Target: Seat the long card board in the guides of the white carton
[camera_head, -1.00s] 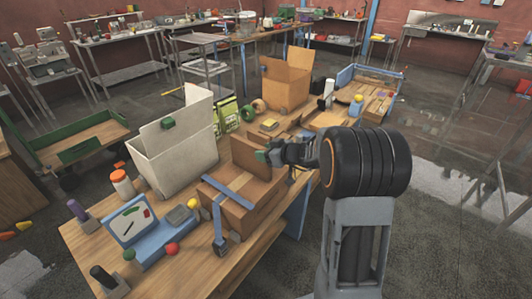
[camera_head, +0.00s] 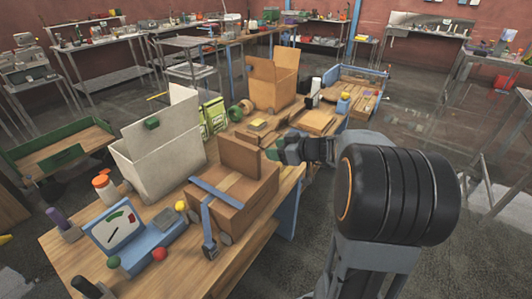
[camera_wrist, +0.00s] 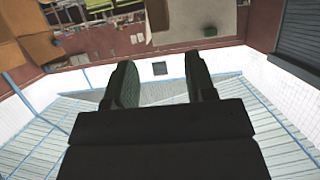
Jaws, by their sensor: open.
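The white carton (camera_head: 150,172) stands open on the wooden bench, left of the middle in the head view. A tall pale panel with a green block (camera_head: 152,124) stands at its top; I cannot tell whether it is a separate board or a carton wall. A brown card panel (camera_head: 239,158) stands upright at the brown carton (camera_head: 245,208); I cannot tell whether it is the long card board. My gripper (camera_head: 272,150) is right of this panel, seemingly apart from it. In the wrist view, its two dark green fingers (camera_wrist: 160,64) are open with nothing between them.
A blue-framed dial scale (camera_head: 120,235) and small bottles stand at the bench's front left. A taller open brown carton (camera_head: 272,88) and green packs (camera_head: 213,116) stand farther back. A green-edged cart (camera_head: 60,150) is to the left.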

